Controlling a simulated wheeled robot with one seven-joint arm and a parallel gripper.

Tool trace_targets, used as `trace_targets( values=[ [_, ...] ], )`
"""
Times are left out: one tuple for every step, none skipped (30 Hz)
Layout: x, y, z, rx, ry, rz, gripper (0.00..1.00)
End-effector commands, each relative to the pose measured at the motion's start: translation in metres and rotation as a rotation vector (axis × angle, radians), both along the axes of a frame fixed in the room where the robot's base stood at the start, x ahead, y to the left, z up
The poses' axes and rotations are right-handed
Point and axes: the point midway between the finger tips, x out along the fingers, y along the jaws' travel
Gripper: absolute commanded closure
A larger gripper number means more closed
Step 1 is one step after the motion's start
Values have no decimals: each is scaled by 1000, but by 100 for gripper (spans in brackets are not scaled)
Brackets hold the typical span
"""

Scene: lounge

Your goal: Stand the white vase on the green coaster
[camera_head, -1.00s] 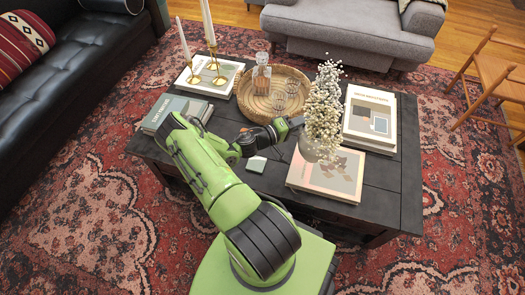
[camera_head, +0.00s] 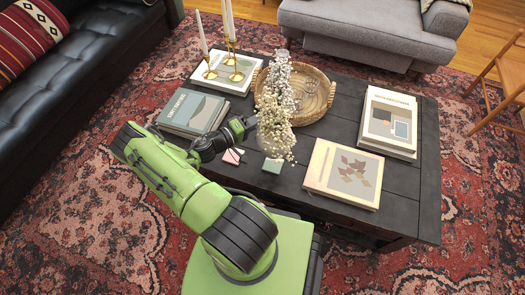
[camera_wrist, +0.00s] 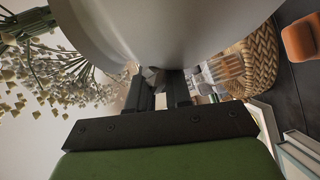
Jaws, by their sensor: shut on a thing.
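The white vase, full of small white blossoms (camera_head: 277,95), is in my gripper (camera_head: 246,126). In the head view its body is mostly hidden by the blossoms. In the wrist view the pale, smooth vase (camera_wrist: 185,35) fills the upper middle, and my gripper (camera_wrist: 158,88) is shut on it. The blossoms hang at the left there. The green coaster (camera_head: 273,166) lies bare on the dark table, just on the near side of the vase in the head view. I cannot tell how high the vase is above the table.
A pink coaster (camera_head: 232,157) lies left of the green one. A book with a leaf print (camera_head: 318,165) lies to the right. A round woven tray (camera_head: 325,108) with a decanter and glasses is behind. Book stacks (camera_head: 388,125) and brass candlesticks (camera_head: 236,77) stand on the table (camera_head: 405,185).

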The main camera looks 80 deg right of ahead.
Motion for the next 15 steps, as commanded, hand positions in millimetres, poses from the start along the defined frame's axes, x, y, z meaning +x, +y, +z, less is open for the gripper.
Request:
trace_targets(
  values=[
    [-1,0,-11,-3,7,-1,100],
    [-1,0,-19,-2,8,-1,100],
    [-1,0,-28,-2,7,-1,100],
    [-1,0,-34,-1,8,0,100],
    [-1,0,-39,-2,7,1,100],
    [-1,0,-45,-3,8,1,100],
    [-1,0,-48,-3,8,2,100],
    [0,-1,-51,-4,7,1,100],
    [0,0,-53,-4,7,1,100],
    [0,0,-55,-4,7,0,100],
    [0,0,-57,-4,7,0,100],
    [-1,0,-62,-3,6,1,100],
    [-1,0,-66,-2,7,0,100],
    [-1,0,-71,-1,6,0,100],
    [-1,0,-78,-1,6,0,100]
  ],
)
